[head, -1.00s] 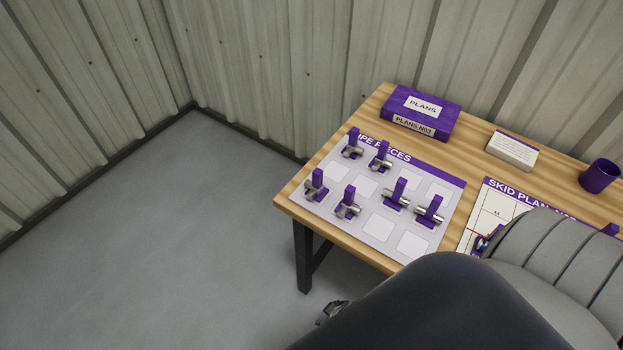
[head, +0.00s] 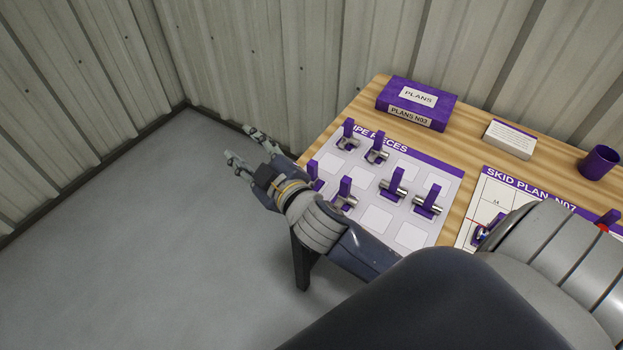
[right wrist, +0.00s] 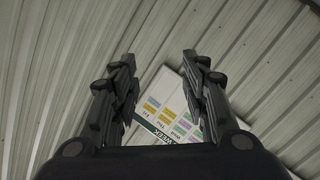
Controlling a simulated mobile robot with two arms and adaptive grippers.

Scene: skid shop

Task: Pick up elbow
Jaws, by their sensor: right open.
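Several small metal pipe pieces with purple upright tabs stand on the white "PIPE PIECES" mat (head: 378,219) on the table. They include one at the back left (head: 347,141), one beside it (head: 378,154), one at the right (head: 428,203) and one at the front, partly behind my arm (head: 346,200). They are too small to tell which is the elbow. My right gripper (head: 240,145) is open and empty, off the table's left end and apart from the pieces. Its spread fingers show in the right wrist view (right wrist: 158,70). My left gripper is not in view.
The wooden table (head: 458,150) also holds a purple plans box (head: 417,103), a white block (head: 510,139), a purple cup (head: 599,162) and a skid plan sheet (head: 497,196). Corrugated walls stand close behind. A weekly chart (right wrist: 166,108) hangs on the wall. The floor at left is clear.

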